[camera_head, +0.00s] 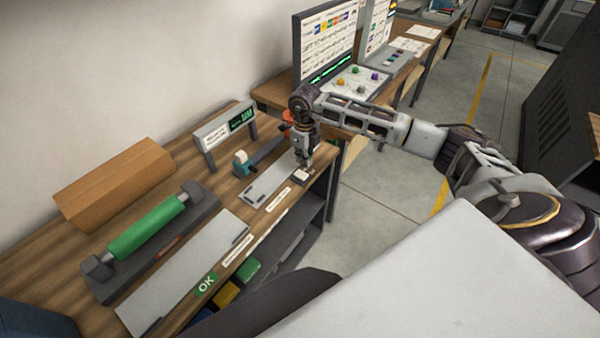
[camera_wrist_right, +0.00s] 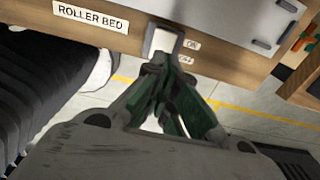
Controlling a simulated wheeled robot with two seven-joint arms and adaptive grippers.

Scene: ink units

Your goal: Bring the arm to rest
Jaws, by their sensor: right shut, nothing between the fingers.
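My right arm reaches in from the right in the head view. Its right gripper (camera_head: 304,168) points down at the front edge of the wooden bench (camera_head: 190,160). The gripper is shut and empty, its fingertips (camera_wrist_right: 160,66) together in the wrist view. They are at or just above a pale rocker switch (camera_wrist_right: 163,40) with ON and OFF labels beside it. The switch (camera_head: 301,176) also shows under the fingers in the head view. I cannot tell whether the fingers touch it. My left gripper is not in view.
A green roller (camera_head: 147,228) in a dark stand, a cardboard block (camera_head: 115,183), a small display stand (camera_head: 226,130) and a blue tape dispenser (camera_head: 258,158) stand on the bench. A monitor (camera_head: 327,40) is behind the arm. Open floor (camera_head: 385,185) lies right of the bench.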

